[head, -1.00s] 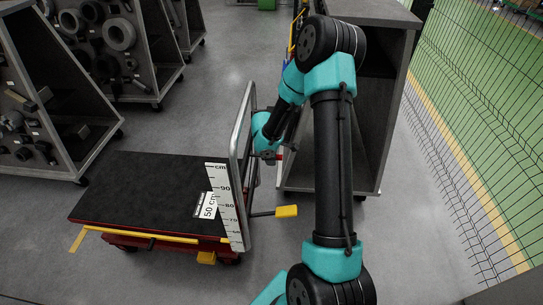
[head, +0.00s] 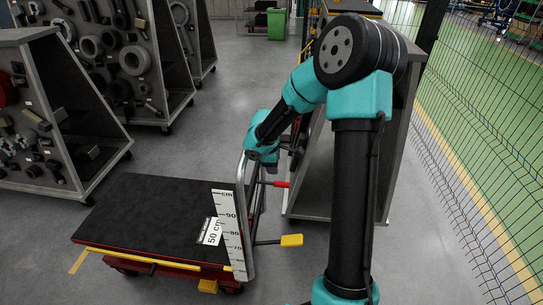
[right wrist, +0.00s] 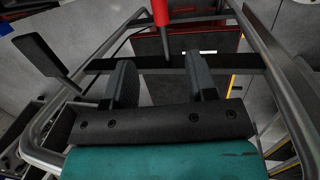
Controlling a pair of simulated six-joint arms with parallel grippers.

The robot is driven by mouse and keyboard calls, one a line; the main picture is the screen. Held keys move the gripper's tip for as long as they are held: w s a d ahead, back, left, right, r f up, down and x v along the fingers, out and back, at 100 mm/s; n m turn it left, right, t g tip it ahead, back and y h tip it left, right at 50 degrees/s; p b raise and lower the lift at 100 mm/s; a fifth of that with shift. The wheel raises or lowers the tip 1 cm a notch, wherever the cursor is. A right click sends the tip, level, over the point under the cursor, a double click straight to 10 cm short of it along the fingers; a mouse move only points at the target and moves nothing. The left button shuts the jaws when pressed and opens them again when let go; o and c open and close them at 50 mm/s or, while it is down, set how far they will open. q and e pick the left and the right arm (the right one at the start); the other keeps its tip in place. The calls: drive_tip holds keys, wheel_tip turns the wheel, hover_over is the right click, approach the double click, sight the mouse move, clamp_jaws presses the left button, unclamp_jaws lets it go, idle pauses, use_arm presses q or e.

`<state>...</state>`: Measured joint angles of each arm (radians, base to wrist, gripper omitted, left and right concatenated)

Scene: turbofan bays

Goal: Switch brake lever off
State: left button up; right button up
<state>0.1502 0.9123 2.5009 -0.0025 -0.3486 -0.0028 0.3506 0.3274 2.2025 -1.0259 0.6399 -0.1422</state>
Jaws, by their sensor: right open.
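The cart (head: 150,215) has a black deck with a red edge and a grey tube handle frame (head: 241,195) at its right end. A lever with a red grip (head: 276,184) sticks out to the right of that frame. In the right wrist view the red grip (right wrist: 161,14) stands at top centre, on a thin dark rod ahead of the fingers. My right gripper (right wrist: 161,80) is open and empty, with the grip beyond its fingertips and apart from them. In the head view its fingers are hard to make out behind the frame. My left gripper is not in view.
A yellow-ended pedal (head: 291,240) sticks out low on the cart's right. A grey cabinet (head: 310,185) stands close on the right, before a wire fence (head: 480,130). Racks of parts (head: 50,120) stand at the left. A black paddle (right wrist: 46,56) shows in the wrist view.

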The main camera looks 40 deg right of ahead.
drive_tip(key=v, duration=0.4)
drive_tip(key=shift+r, duration=0.1)
drive_tip(key=g+y, duration=0.1)
drive_tip(key=y, duration=0.2)
hover_over(284, 183)
drive_tip(key=s+d, duration=0.2)
drive_tip(key=f, duration=0.1)
drive_tip(key=d+t+y, duration=0.1)
drive_tip(key=d+y, duration=0.1)
drive_tip(key=s+d+t+y, duration=0.1)
drive_tip(key=d+t+y, duration=0.1)
drive_tip(key=d, duration=0.1)
drive_tip(key=shift+r, duration=0.1)
drive_tip(key=shift+a, duration=0.1)
drive_tip(key=x, duration=1.7)
drive_tip(key=shift+a, duration=0.15)
